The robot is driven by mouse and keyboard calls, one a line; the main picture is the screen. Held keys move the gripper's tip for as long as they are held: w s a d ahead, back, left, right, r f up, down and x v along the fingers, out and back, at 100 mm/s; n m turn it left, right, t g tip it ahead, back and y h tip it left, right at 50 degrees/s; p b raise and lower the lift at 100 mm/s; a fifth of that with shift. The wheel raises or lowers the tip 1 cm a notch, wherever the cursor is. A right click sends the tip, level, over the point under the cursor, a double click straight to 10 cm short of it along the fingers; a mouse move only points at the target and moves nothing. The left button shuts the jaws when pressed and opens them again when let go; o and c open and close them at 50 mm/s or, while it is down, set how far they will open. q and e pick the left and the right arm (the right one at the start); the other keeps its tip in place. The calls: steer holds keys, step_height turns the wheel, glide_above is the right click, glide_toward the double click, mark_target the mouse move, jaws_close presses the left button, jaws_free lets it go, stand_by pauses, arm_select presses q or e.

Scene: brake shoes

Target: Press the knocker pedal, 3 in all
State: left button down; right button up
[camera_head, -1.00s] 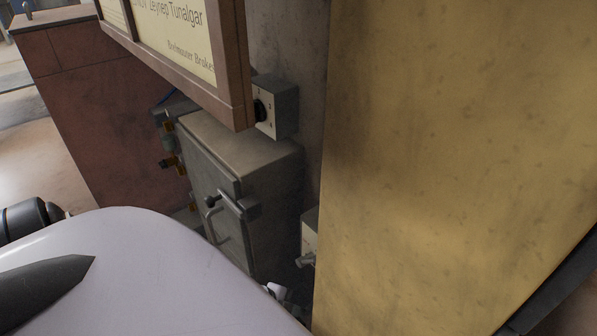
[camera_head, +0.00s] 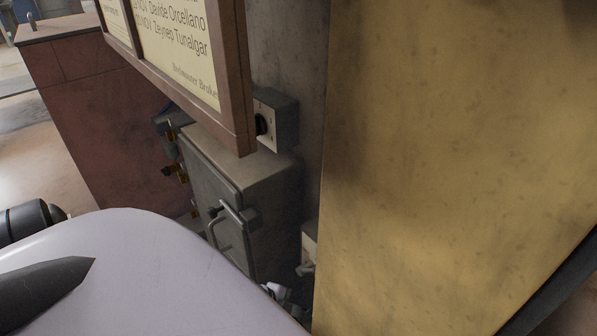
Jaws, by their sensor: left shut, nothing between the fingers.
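The knocker pedal is not visible in the head view; my own white body part (camera_head: 120,265) covers the lower left of the picture. My left gripper (camera_head: 282,293) shows only as a small light and dark piece past the edge of that white part, low in front of the grey cabinet. It is shut and empty, and most of it is hidden. I cannot tell whether it touches anything. My right gripper is not in view.
A grey metal cabinet (camera_head: 268,195) with a handle stands in the middle. A framed sign board (camera_head: 177,45) hangs above it, beside a grey switch box (camera_head: 281,118). A large yellow panel (camera_head: 450,150) fills the right. A red-brown block (camera_head: 95,110) stands at left.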

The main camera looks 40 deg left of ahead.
arm_select(q)
steer(key=shift+w+r+p, duration=0.1)
steer(key=shift+r+p, duration=0.75)
steer(key=shift+r, duration=0.75)
